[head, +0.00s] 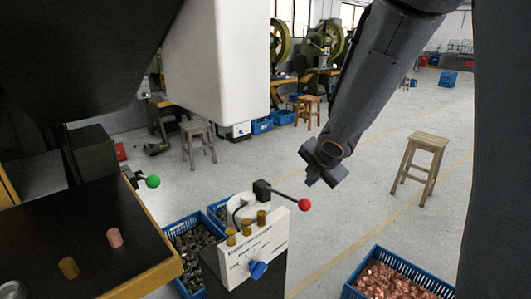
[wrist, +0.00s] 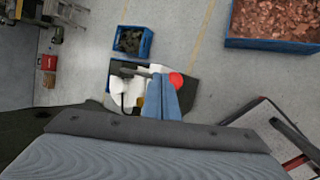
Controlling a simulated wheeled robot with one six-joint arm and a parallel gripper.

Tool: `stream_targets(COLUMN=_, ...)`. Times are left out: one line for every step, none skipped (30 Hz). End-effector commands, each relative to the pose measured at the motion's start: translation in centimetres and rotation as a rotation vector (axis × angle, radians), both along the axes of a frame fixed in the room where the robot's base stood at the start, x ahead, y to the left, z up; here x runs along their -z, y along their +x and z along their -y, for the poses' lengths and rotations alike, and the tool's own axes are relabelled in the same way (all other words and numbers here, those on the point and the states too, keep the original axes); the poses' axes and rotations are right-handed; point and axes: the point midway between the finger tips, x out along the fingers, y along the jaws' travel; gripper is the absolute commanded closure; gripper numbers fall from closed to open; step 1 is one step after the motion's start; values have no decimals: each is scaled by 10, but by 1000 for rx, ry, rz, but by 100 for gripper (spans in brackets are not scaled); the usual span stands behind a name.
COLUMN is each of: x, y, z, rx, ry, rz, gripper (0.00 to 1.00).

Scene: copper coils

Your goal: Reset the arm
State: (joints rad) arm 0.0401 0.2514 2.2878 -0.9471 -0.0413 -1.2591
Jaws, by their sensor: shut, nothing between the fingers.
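My arm reaches down from the top right in the head view. My gripper (head: 314,184) hangs in the air above and right of the white control box (head: 262,246), apart from it. In the wrist view the two bluish fingers of my gripper (wrist: 164,97) lie together, shut and empty. The box has a blue knob (head: 258,270), brass-coloured buttons and a lever with a red ball (head: 304,204). In the wrist view the red ball (wrist: 177,80) shows beside the fingertips, and the fingers hide part of the box.
A blue crate of copper pieces (head: 358,289) stands at lower right. A crate of dark pieces (head: 194,243) stands left of the box. A dark machine table (head: 90,262) with two small cylinders fills the lower left. A wooden stool (head: 427,142) stands on open floor at right.

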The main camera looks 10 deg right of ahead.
Motion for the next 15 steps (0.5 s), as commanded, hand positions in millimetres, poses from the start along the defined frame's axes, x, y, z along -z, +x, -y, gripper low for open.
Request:
stream_targets(x=5, y=-14, z=5, rx=153, ry=75, rz=-25, gripper=100)
stream_targets(x=9, y=-24, z=8, rx=262, ry=127, rz=-43, gripper=100)
stream_targets(x=14, y=-38, z=12, rx=410, ry=195, rz=-65, gripper=100)
stream_targets(x=17, y=-49, z=14, rx=524, ry=247, rz=-82, gripper=100)
stream_targets(x=21, y=-61, z=15, rx=638, ry=299, rz=-100, gripper=100)
stream_targets(x=26, y=-77, z=16, rx=791, ry=367, rz=-122, gripper=100)
stream_targets(x=31, y=-90, z=16, rx=906, ry=416, rz=-140, gripper=100)
stream_targets(x=34, y=-102, z=16, rx=1018, ry=464, rz=-156, gripper=100)
stream_targets(x=40, y=-119, z=14, rx=1168, ry=522, rz=-178, gripper=100)
stream_targets(x=43, y=-131, z=13, rx=1274, ry=563, rz=-193, gripper=100)
stream_targets(x=46, y=-143, z=10, rx=1378, ry=600, rz=-208, gripper=100)
stream_targets(x=50, y=-158, z=7, rx=1506, ry=645, rz=-225, gripper=100)
stream_targets(x=52, y=-168, z=4, rx=1592, ry=673, rz=-238, gripper=100)
stream_targets(x=55, y=-177, z=1, rx=1673, ry=700, rz=-249, gripper=100)
stream_targets(x=57, y=-187, z=-3, rx=1769, ry=729, rz=-263, gripper=100)
